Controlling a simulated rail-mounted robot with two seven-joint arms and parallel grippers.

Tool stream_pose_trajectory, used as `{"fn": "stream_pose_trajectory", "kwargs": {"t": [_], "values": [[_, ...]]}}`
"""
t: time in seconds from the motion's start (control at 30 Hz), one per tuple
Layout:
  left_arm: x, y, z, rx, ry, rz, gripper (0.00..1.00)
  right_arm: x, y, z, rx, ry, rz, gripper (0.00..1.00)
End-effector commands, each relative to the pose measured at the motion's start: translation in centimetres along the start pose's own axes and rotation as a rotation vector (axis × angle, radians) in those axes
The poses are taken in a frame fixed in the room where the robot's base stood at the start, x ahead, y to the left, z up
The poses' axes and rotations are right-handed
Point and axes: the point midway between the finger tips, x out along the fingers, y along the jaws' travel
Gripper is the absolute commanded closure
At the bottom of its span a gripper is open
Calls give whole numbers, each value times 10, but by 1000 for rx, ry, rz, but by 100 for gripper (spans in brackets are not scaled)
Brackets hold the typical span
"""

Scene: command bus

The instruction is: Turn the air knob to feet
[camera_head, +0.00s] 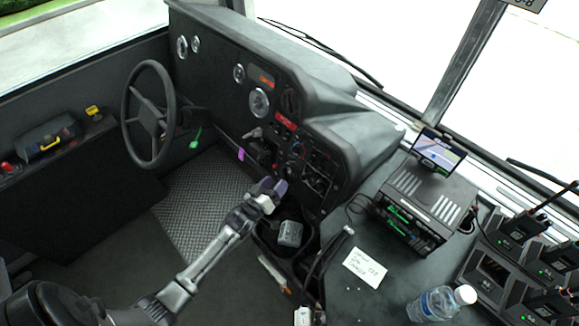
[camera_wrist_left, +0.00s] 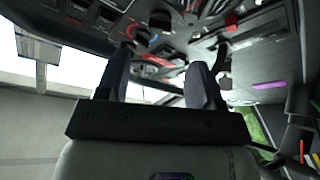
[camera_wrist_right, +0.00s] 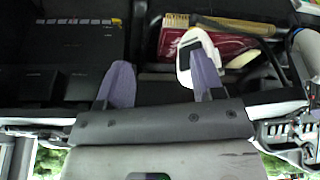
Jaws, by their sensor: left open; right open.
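The dark dashboard panel (camera_head: 318,165) has several small knobs and switches, among them a round knob with a red and blue marking (camera_head: 298,149); which is the air knob, and its setting, are too small to read. My left gripper (camera_head: 272,190) is just in front of the panel's lower part, open and apparently empty. In the left wrist view its fingers (camera_wrist_left: 161,65) stand apart below the panel (camera_wrist_left: 155,40). My right gripper is out of the head view. In the right wrist view its fingers (camera_wrist_right: 161,78) are open, with a white object (camera_wrist_right: 198,48) by the right finger.
The steering wheel (camera_head: 150,115) is at the left. A radio box with a screen (camera_head: 425,205), a note (camera_head: 364,266), a water bottle (camera_head: 440,302) and walkie-talkie chargers (camera_head: 520,265) fill the right counter. A bin with a grey item (camera_head: 290,233) sits below my left gripper.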

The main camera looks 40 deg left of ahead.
Motion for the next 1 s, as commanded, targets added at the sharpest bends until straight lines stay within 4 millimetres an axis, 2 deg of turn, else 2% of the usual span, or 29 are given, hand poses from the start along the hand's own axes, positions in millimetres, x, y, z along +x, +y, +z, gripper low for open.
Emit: {"fn": "stream_pose_trajectory", "kwargs": {"t": [0.03,0.2,0.43,0.67,1.0], "values": [[11,0,-1,1,1,0,39,0,0,0,0,0,0,38],[42,0,-1,1,0,0,39,-1,1,0,-3,-1,2,38],[71,0,-1,2,1,0,39,0,3,0,-9,-2,8,38],[84,0,0,2,-1,-1,39,0,3,0,-10,-2,8,38],[86,0,0,2,-1,-1,39,0,2,0,-5,-1,4,38]]}}
